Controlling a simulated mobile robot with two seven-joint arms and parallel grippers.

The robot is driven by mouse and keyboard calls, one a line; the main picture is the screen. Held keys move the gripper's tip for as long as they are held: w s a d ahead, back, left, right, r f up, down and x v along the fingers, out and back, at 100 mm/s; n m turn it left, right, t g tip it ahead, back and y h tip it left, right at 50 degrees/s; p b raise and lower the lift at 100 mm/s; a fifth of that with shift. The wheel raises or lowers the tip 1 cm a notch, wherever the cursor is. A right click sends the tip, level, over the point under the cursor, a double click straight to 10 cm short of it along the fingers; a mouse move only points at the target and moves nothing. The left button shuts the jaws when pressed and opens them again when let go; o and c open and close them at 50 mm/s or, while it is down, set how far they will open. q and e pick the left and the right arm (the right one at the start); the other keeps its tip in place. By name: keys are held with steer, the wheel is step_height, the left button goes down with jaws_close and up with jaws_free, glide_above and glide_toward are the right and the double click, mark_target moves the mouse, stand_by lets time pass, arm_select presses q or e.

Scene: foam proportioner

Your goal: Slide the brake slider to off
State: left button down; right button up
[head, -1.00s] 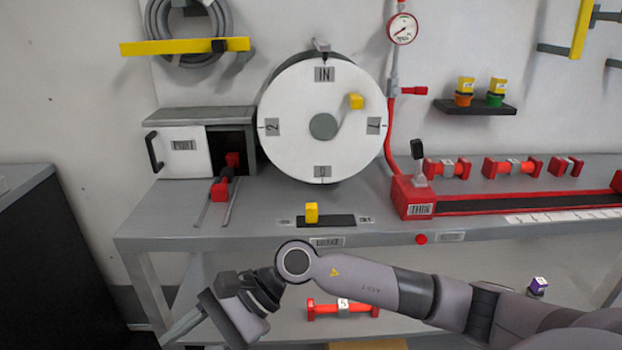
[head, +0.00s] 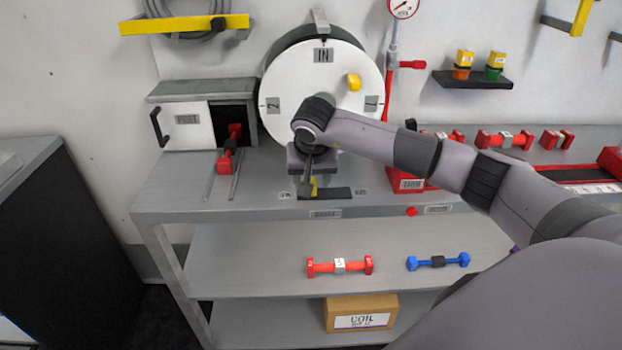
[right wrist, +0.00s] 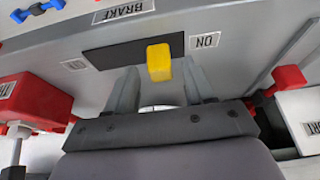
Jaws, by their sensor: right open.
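The yellow brake slider knob (head: 314,187) stands in a black slot (head: 340,193) on the bench top, partly hidden by my right gripper in the head view. In the right wrist view, which looks upside down, the knob (right wrist: 158,62) sits at the end of the slot (right wrist: 110,52) beside the ON label (right wrist: 205,40). The BRAKE label (right wrist: 124,10) is on the bench edge. My right gripper (right wrist: 160,84) is open, its two fingers on either side of the knob's line and just short of it. Contact is not visible. My left gripper is out of view.
A large white dial (head: 290,85) stands behind my right gripper. The lower shelf holds red and blue dumbbell-shaped parts.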

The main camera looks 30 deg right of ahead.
steer(key=shift+x, duration=0.8)
jaws_close()
steer(key=shift+s+d, duration=0.55)
steer(key=shift+d, duration=0.35)
steer(key=shift+s+d, duration=0.55)
steer(key=shift+d, duration=0.35)
steer(key=shift+s+d, duration=0.55)
steer(key=shift+d, duration=0.35)
jaws_free()
steer(key=shift+s+d, duration=0.1)
steer(key=shift+r, duration=0.1)
steer(key=v, duration=0.7)
steer(key=shift+b, duration=0.4)
